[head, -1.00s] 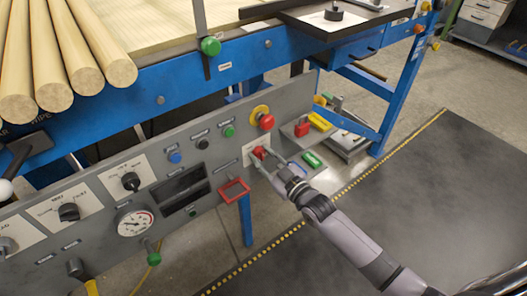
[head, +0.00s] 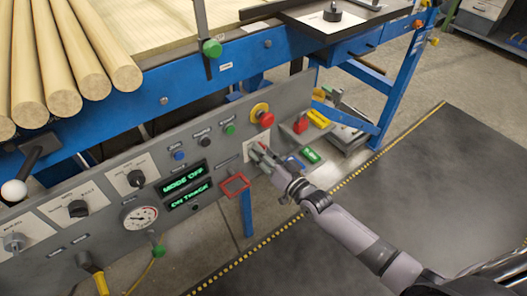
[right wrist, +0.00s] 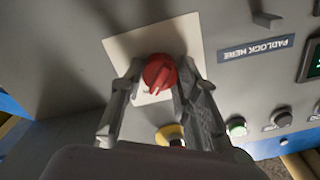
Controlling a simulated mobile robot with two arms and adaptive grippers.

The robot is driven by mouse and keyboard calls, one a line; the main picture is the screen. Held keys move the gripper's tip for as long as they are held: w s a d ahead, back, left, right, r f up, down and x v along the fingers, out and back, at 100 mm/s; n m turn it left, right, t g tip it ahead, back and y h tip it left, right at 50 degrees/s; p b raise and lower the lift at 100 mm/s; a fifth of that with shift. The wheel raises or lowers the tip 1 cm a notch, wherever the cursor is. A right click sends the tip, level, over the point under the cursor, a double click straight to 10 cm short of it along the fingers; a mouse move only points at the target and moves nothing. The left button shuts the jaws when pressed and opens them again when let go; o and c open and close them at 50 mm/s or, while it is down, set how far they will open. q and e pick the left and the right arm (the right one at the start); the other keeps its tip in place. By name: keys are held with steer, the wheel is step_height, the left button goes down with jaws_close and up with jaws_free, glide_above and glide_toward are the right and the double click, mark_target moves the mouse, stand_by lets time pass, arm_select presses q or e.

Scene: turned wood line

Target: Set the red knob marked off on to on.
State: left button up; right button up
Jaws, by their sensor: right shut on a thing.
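The red knob (right wrist: 159,72) sits on a pale square plate (right wrist: 181,43) on the grey control panel. In the right wrist view its raised grip points down and slightly left. My right gripper (right wrist: 157,80) has its fingers on both sides of the knob and is shut on it. In the head view the right gripper (head: 259,153) covers the knob almost wholly. The plate's off and on marks are not readable. A display (head: 184,180) on the panel glows green and reads "MODE OFF" on its upper line. My left gripper is not in view.
A red emergency button (head: 266,119) on a yellow ring sits just above the gripper. A red frame (head: 235,185) is to its lower left. A shelf with red, yellow and green pieces (head: 311,155) is on the right. Black knobs and a gauge (head: 139,217) lie left.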

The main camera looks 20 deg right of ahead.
steer(key=shift+m, duration=0.4)
steer(key=o, duration=1.2)
steer(key=shift+c, duration=0.2)
steer(key=v, duration=1.2)
